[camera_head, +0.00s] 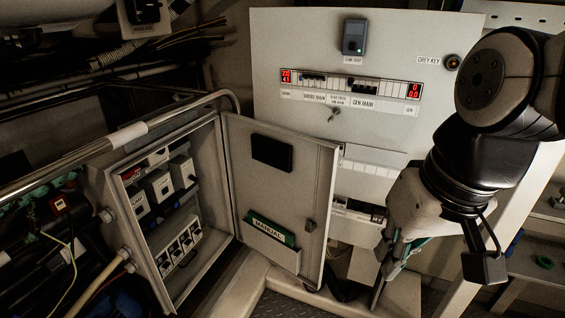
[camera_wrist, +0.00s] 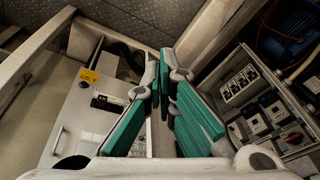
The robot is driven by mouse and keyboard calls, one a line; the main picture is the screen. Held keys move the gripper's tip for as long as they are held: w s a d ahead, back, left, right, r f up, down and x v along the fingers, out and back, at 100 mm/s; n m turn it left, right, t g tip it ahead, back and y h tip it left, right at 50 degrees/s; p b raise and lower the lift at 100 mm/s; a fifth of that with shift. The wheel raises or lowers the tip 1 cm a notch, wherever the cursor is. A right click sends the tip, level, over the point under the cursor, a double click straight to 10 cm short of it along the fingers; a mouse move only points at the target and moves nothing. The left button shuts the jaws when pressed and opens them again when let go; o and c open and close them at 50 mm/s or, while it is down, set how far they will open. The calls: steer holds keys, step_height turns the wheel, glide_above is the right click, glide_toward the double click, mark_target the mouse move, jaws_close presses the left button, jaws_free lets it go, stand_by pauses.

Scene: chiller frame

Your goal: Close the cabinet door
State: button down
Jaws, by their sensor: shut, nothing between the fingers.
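The cabinet (camera_head: 195,240) stands open at the left in the head view, with switches and sockets inside. Its door (camera_head: 313,180) is swung wide open, hinged at its left edge, with its inner face showing. My gripper (camera_head: 380,277) is to the right of the door's free edge, pointing down, in front of the white panel. I cannot tell if it touches the door. In the wrist view its green-padded fingers (camera_wrist: 165,68) are shut with nothing held. The open cabinet (camera_wrist: 243,83) also shows at the right there.
A tall white panel (camera_head: 380,25) with red displays stands behind the door. A metal rail (camera_head: 75,160) and cables lie to the left. A pale frame post (camera_head: 505,220) and shelves are at the right.

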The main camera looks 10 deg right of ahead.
steer(key=w+d+f+m+g+y+b, duration=0.1)
steer(key=w+f+y+b, duration=0.3)
steer(key=w, duration=0.5)
steer(key=w+d+f+m+g+y+b, duration=0.15)
steer(key=w+f+y, duration=0.25)
steer(key=w+f, duration=0.4)
steer(key=w+d+f+m+t+y+b, duration=0.25)
steer(key=w+d+f+t, duration=0.25)
steer(key=w+d, duration=0.25)
steer(key=w+d+f+m+t+y+b, duration=0.1)
steer(key=w+d+f+t+y+b, duration=0.25)
steer(key=w+d, duration=0.4)
steer(key=w+a+t, duration=0.1)
steer(key=a, duration=0.9)
steer(key=shift+w+a+f+p, duration=0.35)
steer(key=shift+f, duration=0.1)
